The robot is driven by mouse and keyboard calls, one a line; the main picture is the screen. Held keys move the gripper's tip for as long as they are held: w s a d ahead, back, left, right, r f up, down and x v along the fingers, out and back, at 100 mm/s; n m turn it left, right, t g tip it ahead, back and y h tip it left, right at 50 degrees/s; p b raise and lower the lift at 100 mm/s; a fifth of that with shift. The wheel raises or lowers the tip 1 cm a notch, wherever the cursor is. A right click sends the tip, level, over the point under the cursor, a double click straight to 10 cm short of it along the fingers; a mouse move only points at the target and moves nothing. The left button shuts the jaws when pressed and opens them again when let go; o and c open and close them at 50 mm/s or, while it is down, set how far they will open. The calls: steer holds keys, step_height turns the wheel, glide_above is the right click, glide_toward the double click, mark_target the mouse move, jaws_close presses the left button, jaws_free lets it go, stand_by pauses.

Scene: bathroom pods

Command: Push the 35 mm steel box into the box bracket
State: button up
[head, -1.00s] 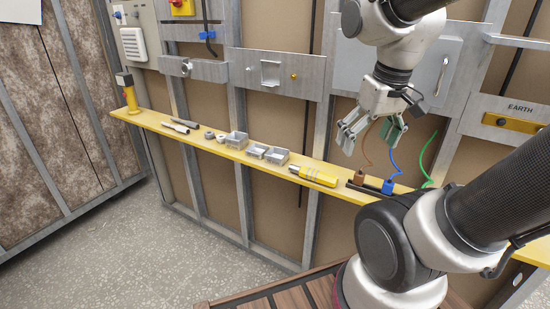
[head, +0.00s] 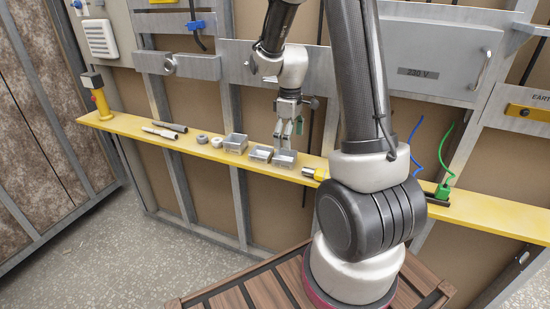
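Three open-topped steel boxes stand on the yellow shelf: a left one (head: 235,143), a middle one (head: 261,153) and a right one (head: 284,158). I cannot read sizes, so which one is 35 mm is not clear. My gripper (head: 288,139) points down just above the right box, fingers apart. Nothing shows between them, and I cannot tell whether the tips touch the box. The box bracket, a square opening on the steel wall plate (head: 234,70) in the earlier view, is hidden behind my arm.
The yellow shelf (head: 480,211) also holds rings (head: 202,138), rods (head: 170,127), a yellow-handled tool (head: 100,99) and a partly hidden yellow item (head: 320,174). A grey 230 V cabinet (head: 430,60) and a green connector (head: 443,190) are at right.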

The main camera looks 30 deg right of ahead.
mark_target(288, 156)
steer(key=shift+w+f+n, duration=0.15)
steer(key=shift+f+n, duration=0.3)
steer(key=shift+n, duration=0.15)
steer(key=f, duration=0.7)
steer(key=shift+w+d, duration=0.2)
steer(key=shift+w, duration=0.15)
steer(key=c, duration=1.1)
